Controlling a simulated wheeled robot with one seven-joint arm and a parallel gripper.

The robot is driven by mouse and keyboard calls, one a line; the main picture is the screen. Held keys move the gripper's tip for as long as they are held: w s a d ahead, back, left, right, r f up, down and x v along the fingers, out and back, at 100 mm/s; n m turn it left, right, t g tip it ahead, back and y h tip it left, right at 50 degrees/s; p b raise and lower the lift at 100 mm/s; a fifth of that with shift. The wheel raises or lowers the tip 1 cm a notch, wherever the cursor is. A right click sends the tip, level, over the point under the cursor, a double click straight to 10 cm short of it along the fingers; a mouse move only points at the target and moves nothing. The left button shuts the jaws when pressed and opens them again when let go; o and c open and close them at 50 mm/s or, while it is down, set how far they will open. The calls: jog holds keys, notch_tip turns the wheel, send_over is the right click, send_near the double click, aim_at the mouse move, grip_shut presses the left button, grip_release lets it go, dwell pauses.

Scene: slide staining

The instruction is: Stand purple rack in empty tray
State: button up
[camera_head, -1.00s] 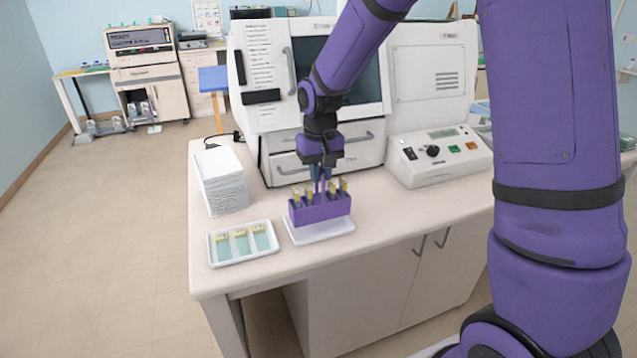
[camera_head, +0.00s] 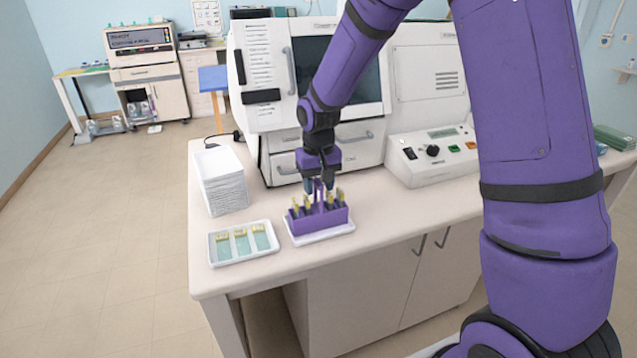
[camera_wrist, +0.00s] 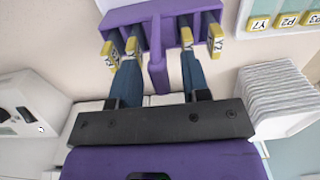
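The purple rack (camera_head: 320,222) stands upright on the white tray (camera_head: 322,239), holding several slides with yellow label ends. The tray's rim shows around its base. In the wrist view the rack (camera_wrist: 130,16) is at the top, with its upright handle (camera_wrist: 157,75) between my fingers. My gripper (camera_head: 322,188) is over the rack. Its two blue fingers are spread apart, one on each side of the handle, with a visible gap to it, so the gripper (camera_wrist: 160,72) is open and holds nothing.
A second white tray (camera_head: 246,258) with several labelled slides lies just left of the rack. A stack of white trays (camera_head: 222,182) stands behind it. A large white machine (camera_head: 285,110) and a control box (camera_head: 438,155) stand behind and to the right. The counter's front right is clear.

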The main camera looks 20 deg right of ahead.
notch_tip(320, 180, up, 12)
jog(key=f, duration=0.1)
jog(key=s+d+r+t, duration=0.1)
jog(key=s+d+r, duration=0.1)
jog(key=s+r, duration=0.55)
jog(key=s+d+r+t, duration=0.2)
jog(key=s, duration=0.9)
jog(key=s+d+r+t, duration=0.2)
jog(key=s+d+r, duration=0.1)
jog(key=s, duration=0.8)
jog(key=shift+r, duration=0.15)
jog(key=shift+w+a, duration=0.1)
